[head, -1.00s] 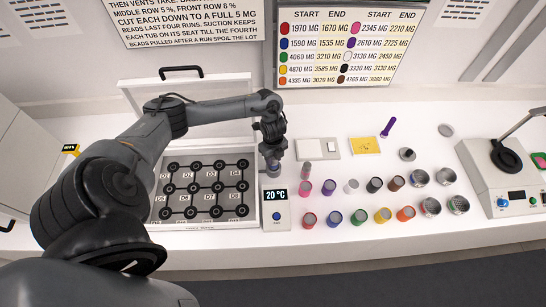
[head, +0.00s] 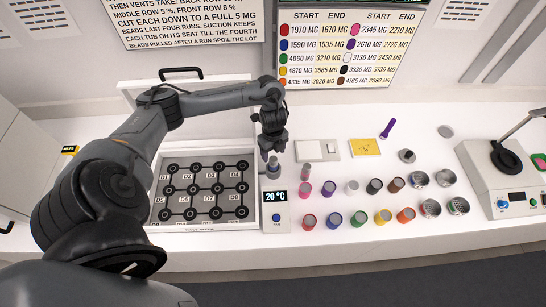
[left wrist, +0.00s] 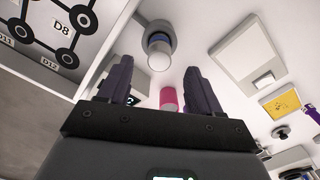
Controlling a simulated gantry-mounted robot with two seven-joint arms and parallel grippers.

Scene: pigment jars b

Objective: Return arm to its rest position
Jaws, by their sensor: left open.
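My left gripper (head: 272,148) is at the end of my left arm, raised above the back of the white unit with the 20 °C display (head: 276,196). In the left wrist view its two dark fingers (left wrist: 159,85) are spread apart with nothing between them. A small grey cylinder with a pale top (head: 273,165) stands upright below the fingertips. It also shows in the left wrist view (left wrist: 158,52), beyond the fingers and apart from them. My right gripper is not in view.
Left of the display unit is a white open tray (head: 203,228) with a dark grid of labelled places. To the right stand several coloured jars, including a pink one (head: 305,189), and metal cups (head: 430,208).

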